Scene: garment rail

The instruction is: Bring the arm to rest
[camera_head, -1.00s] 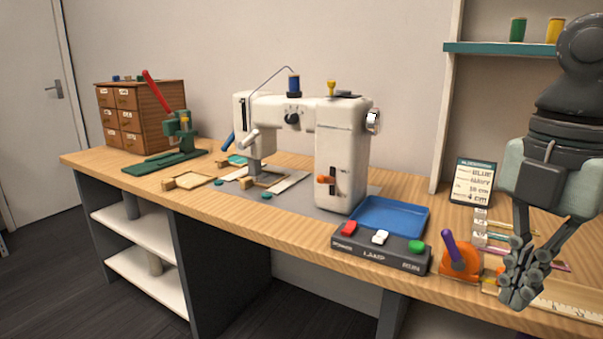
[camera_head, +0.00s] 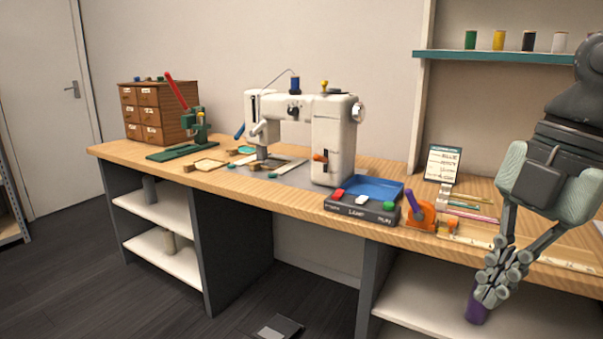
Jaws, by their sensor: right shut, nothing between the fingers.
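My right gripper (camera_head: 490,291) hangs at the lower right, fingers pointing down and drawn together, shut and empty. In the picture it lies over the front of the workbench (camera_head: 300,206) and the lower shelf at right. A purple object (camera_head: 477,310) shows just below the fingertips, its upper part hidden by them; it appears to be behind them on that shelf. My left gripper is out of view.
The white sewing machine (camera_head: 333,150), a switch box (camera_head: 361,209), a blue tray (camera_head: 384,187) and an orange tape dispenser (camera_head: 421,215) stand on the bench. A ruler (camera_head: 570,262) lies near the right edge. Dark floor (camera_head: 150,305) is clear at the left front.

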